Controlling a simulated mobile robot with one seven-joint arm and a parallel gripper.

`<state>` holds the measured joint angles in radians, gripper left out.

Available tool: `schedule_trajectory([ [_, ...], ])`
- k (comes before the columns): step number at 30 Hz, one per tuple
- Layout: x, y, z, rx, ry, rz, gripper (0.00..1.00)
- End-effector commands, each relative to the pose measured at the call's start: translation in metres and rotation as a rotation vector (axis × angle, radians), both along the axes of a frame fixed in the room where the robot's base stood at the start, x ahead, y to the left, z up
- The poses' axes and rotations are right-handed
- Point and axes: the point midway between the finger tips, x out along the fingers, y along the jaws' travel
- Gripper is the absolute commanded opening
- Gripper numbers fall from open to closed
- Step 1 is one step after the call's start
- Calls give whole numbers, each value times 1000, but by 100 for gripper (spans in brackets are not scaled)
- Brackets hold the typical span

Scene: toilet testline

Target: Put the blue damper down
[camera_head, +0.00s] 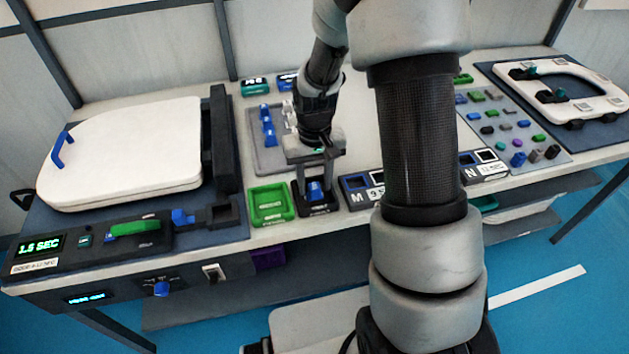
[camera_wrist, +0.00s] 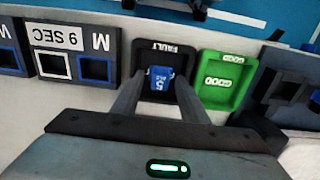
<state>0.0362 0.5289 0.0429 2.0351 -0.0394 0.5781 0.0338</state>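The blue damper (camera_wrist: 160,84), marked with a 5, sits in the black tray labelled FAULT (camera_wrist: 177,47) in the wrist view. It also shows as a small blue piece (camera_head: 315,190) in the head view, below my gripper (camera_head: 316,179). My gripper (camera_wrist: 160,88) points down over the tray, with one finger on each side of the damper. The fingers look spread wider than the damper, with a narrow gap on each side. Whether the damper rests fully on the tray floor is hard to tell.
A green GOOD tray (camera_head: 270,204) stands right beside the black tray. Black sorting bins marked M (camera_head: 357,193) stand on its other side. A grey plate with blue parts (camera_head: 263,155) lies behind. A white toilet seat (camera_head: 125,155) fills the left of the bench.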

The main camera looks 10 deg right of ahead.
Motion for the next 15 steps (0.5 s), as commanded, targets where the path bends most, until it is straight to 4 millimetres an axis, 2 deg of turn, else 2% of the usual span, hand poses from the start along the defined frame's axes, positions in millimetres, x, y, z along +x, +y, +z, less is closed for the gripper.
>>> schedule_trajectory([
  [4,0,0,3,0,-1,0,40],
  [8,1,0,16,0,-5,0,40],
  [15,2,0,68,0,-7,1,40],
])
